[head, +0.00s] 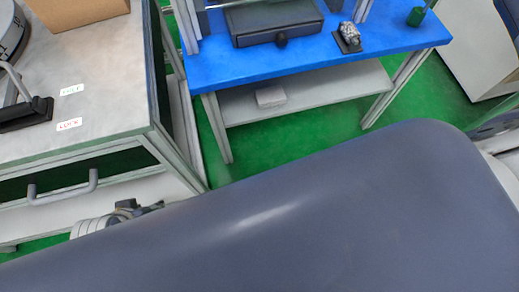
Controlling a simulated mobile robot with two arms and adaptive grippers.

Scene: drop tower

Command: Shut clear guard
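Upright metal posts (188,25) of the drop tower stand on the blue table at the top of the head view, cut off by the frame edge. A thin metal bar (238,3) runs across between them. I cannot make out the clear guard's panel or how far open it is. A pale wrist with dark parts, seemingly my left gripper (130,208), shows low on the left, well short of the table. Its fingers cannot be made out. My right gripper is not in view.
The blue table (320,58) has a lower shelf with a pale block (270,97). A lumpy grey piece (348,36) and a green cup (416,16) stand at its right. A cabinet (105,95) with a handle (62,192) stands left. Green floor shows between.

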